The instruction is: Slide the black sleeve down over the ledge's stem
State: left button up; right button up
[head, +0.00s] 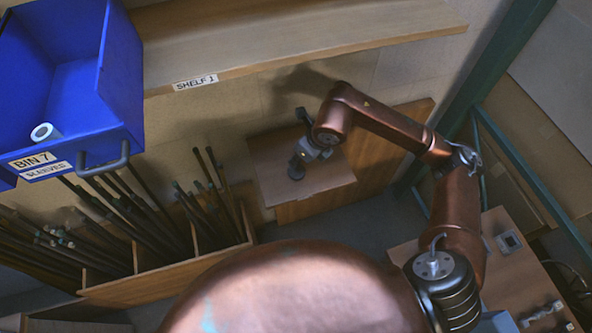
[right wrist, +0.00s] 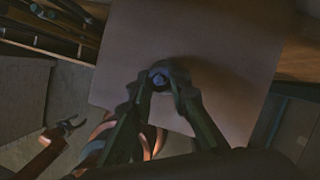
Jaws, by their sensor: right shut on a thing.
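My right gripper (head: 300,160) reaches down over the wooden ledge (head: 265,180); its fingers (right wrist: 158,82) are shut on the black sleeve (head: 296,171). In the head view the sleeve shows as a short dark upright piece below the fingers, over the middle of the ledge. In the right wrist view only a round, bluish end (right wrist: 158,79) shows between the fingertips, above the pale board. The stem is hidden, and I cannot tell how far the sleeve is around it. My left gripper (right wrist: 70,125) shows small at the lower left of the right wrist view, apart from the ledge, its jaws spread and empty.
A shelf labelled SHELF 1 (head: 300,45) juts out above the ledge. A blue bin (head: 118,85) labelled BIN 7 SLEEVES holds a white sleeve (head: 45,132). Dark rods stand in a wooden rack (head: 165,285) at left. A table (head: 530,265) with small parts is at lower right.

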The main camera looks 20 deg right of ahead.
aim_at(298, 171)
jog(key=shift+f+b, duration=0.85)
jog(key=shift+f, duration=0.25)
jog(key=shift+f+b, duration=0.6)
jog(key=shift+f, duration=0.05)
jog(key=shift+f+b, duration=0.45)
jog(key=shift+b, duration=0.15)
dwell(1.1)
dwell(0.9)
jog(key=o, duration=0.9)
jog(key=v, duration=1.2)
